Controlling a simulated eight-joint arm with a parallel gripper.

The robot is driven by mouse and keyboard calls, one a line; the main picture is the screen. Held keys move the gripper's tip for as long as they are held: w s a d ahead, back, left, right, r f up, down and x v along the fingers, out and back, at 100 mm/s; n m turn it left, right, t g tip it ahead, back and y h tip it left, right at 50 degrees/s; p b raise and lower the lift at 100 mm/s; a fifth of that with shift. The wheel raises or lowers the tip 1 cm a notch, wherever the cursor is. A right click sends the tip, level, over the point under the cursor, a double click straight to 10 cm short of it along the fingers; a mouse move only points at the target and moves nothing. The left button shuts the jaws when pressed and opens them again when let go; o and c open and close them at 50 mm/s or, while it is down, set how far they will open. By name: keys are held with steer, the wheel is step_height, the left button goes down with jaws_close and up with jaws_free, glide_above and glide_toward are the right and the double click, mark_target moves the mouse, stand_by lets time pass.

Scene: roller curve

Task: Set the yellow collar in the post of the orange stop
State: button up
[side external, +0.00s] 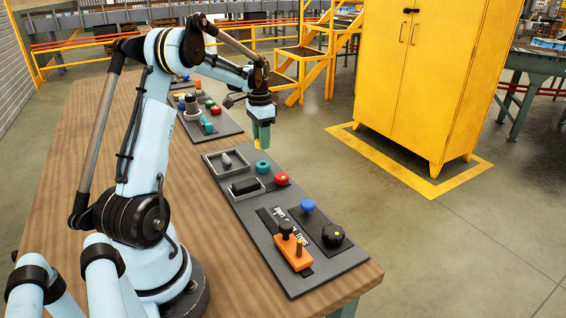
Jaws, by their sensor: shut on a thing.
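My gripper (261,137) points down above the far part of the near dark board. Its green fingers are shut on the yellow collar (259,146), which shows only as a small yellow patch at the fingertips. The orange stop (290,258) lies at the near end of the board, well below and nearer the camera than the gripper. A dark knob stands at its far end, and a short brownish post (298,250) rises from its nearer part. The collar is in the air, apart from the stop.
The near board (250,212) carries grey trays (207,170), a teal ring (263,167), a red knob (281,178), a blue knob (308,206) and a black knob (332,235). A second board (226,129) with coloured parts lies farther back. Bare wood (218,235) lies left of the near board.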

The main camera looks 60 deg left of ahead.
steer(key=w+d+r, duration=0.2)
steer(key=d+r, duration=0.3)
steer(key=d, duration=0.3)
glide_above(299, 244)
steer(key=shift+w+a+f, duration=0.1)
steer(key=shift+a+f, duration=0.05)
steer(key=shift+f, duration=3.75)
steer(key=shift+f, duration=0.35)
steer(key=o, duration=1.1)
